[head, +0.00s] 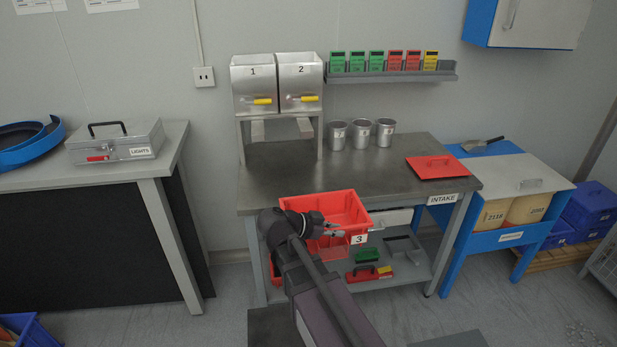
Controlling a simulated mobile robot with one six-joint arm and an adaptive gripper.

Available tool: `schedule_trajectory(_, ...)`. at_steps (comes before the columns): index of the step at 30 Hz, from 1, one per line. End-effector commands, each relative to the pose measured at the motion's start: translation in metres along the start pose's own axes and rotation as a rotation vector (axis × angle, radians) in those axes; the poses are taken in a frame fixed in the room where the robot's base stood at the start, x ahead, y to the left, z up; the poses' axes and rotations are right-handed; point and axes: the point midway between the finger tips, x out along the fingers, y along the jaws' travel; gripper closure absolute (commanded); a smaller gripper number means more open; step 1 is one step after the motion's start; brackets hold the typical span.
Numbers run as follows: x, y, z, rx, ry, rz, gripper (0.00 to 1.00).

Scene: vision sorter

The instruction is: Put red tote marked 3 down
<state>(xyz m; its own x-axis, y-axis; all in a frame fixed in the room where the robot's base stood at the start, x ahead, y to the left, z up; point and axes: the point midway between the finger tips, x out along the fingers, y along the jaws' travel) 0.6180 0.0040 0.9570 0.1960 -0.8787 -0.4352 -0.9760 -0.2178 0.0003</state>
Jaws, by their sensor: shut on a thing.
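The red tote marked 3 (347,203) is in the middle of the head view, at the front edge of the intake table (377,168). Its white label with the 3 faces me. My gripper (333,230) is shut on the tote at its near side, and my arm comes up from below. The tote looks open at the top and roughly level. My arm hides part of its near left side. I cannot tell whether the tote's underside touches the table.
Metal cups (361,133) stand at the table's back. Two numbered dispensers (277,84) stand at the back left. The lower shelf (403,272) holds red and green items. The table's middle is clear.

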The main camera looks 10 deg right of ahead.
Motion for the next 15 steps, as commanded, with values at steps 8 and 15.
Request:
schedule_trajectory(8,0.008,0.001,-0.004,0.006,0.001,0.012,1.00)
schedule_trajectory(15,0.017,-0.026,-0.009,0.011,0.001,0.022,1.00)
